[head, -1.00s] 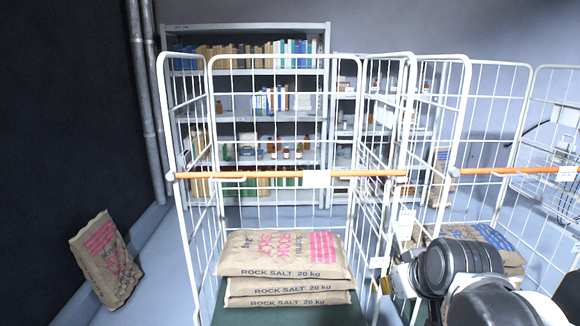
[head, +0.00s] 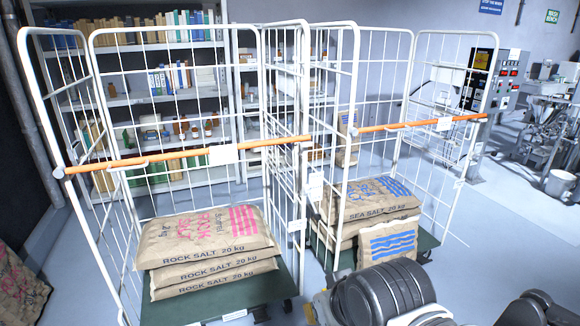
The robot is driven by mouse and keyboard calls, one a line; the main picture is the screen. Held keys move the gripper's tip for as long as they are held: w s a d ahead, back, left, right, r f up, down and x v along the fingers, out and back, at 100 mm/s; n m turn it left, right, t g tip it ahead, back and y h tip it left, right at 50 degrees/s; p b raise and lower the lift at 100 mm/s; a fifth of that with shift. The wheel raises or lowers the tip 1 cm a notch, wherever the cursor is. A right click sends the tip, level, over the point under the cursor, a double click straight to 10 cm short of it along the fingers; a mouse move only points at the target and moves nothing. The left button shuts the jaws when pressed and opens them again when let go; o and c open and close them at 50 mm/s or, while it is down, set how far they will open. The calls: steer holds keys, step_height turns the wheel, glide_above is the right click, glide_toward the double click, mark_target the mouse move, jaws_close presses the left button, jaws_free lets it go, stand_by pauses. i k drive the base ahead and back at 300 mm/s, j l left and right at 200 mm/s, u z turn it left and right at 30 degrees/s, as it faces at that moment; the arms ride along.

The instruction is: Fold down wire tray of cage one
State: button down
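Two white wire roll cages stand side by side in the head view. The left cage (head: 90,38) has an orange bar (head: 180,156) across its front and a stack of rock salt sacks (head: 205,250) on its green base. The right cage (head: 353,70) also has an orange bar (head: 400,126) and holds sea salt sacks (head: 375,202). I cannot read which is cage one. I cannot clearly pick out a folded wire tray among the wire panels. Dark, rounded links of my arm show at the bottom, in front of the right cage. My gripper cannot be made out.
Shelves (head: 135,100) with books and bottles stand behind the cages. A loose sack (head: 20,290) leans at the far left. Machinery (head: 500,75) and a white bucket (head: 560,184) stand at the right. The floor between the right cage and the machinery is clear.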

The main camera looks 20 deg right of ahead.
mark_target(295, 168)
steer(key=i+l+u, duration=0.2)
steer(key=l, duration=0.2)
steer(key=l+u, duration=0.2)
steer(key=l, duration=0.2)
steer(key=i+l+u, duration=0.2)
steer(key=l, duration=0.25)
